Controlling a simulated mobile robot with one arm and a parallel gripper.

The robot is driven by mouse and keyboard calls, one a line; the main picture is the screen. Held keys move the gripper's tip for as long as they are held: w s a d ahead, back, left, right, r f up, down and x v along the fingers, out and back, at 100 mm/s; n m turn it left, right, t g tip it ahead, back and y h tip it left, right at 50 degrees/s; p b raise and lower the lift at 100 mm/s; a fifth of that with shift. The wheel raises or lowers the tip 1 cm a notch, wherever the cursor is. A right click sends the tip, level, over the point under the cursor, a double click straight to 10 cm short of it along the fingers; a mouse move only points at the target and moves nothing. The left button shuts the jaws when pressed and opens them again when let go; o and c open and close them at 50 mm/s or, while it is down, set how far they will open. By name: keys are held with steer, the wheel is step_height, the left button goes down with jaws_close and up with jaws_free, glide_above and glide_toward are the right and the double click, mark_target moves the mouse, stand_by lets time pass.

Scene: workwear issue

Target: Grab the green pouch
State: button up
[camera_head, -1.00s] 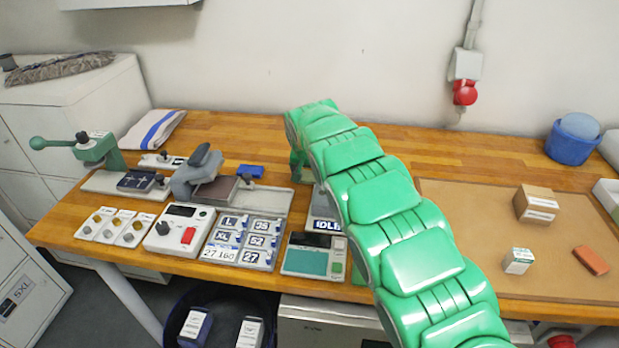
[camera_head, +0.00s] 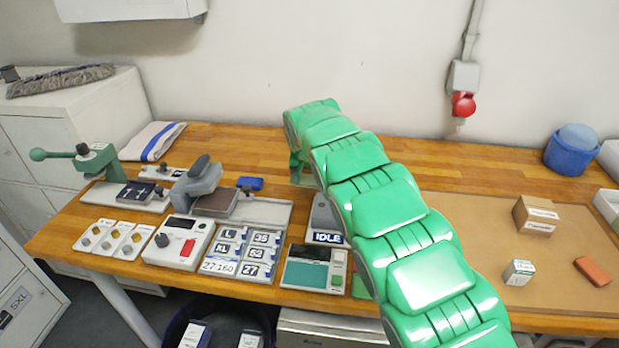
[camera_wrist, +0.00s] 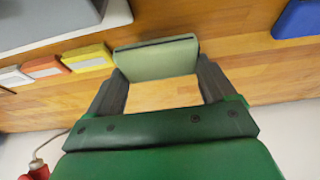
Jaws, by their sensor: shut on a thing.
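The green pouch (camera_wrist: 157,60) is a dull grey-green block in the wrist view. It sits between the two dark fingers of my gripper (camera_wrist: 156,68), which are shut on its two ends. Wood tabletop shows in the gap between the pouch and the palm. I cannot tell how far the pouch is above the table. In the head view my green arm reaches over the table and hides the pouch and the fingers.
Yellow (camera_wrist: 88,58), red (camera_wrist: 43,66) and white boxes stand left of the gripper in the wrist view. A blue object (camera_wrist: 298,18) is at upper right. In the head view, the brown mat (camera_head: 460,225) holds a cardboard box (camera_head: 535,215); devices crowd the left.

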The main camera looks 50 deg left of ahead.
steer(key=shift+s+d+r, duration=0.2)
steer(key=shift+d+r, duration=0.2)
steer(key=shift+r, duration=0.1)
steer(key=shift+s+d+r, duration=0.15)
steer(key=shift+d+r, duration=0.2)
steer(key=shift+r, duration=0.1)
steer(key=s+d+r, duration=0.1)
steer(key=d+r, duration=0.1)
steer(key=s+d+r, duration=0.2)
steer(key=d, duration=0.1)
steer(key=s+d+r, duration=0.1)
steer(key=d+r, duration=0.1)
steer(key=d, duration=0.1)
steer(key=shift+s+d+r, duration=0.2)
steer(key=shift+s+r, duration=0.05)
steer(key=shift+s+d+r, duration=0.25)
steer(key=shift+s+d, duration=0.05)
steer(key=shift+d, duration=0.2)
steer(key=shift+s+d+r, duration=0.25)
steer(key=shift+s+d, duration=0.05)
steer(key=shift+d, duration=0.2)
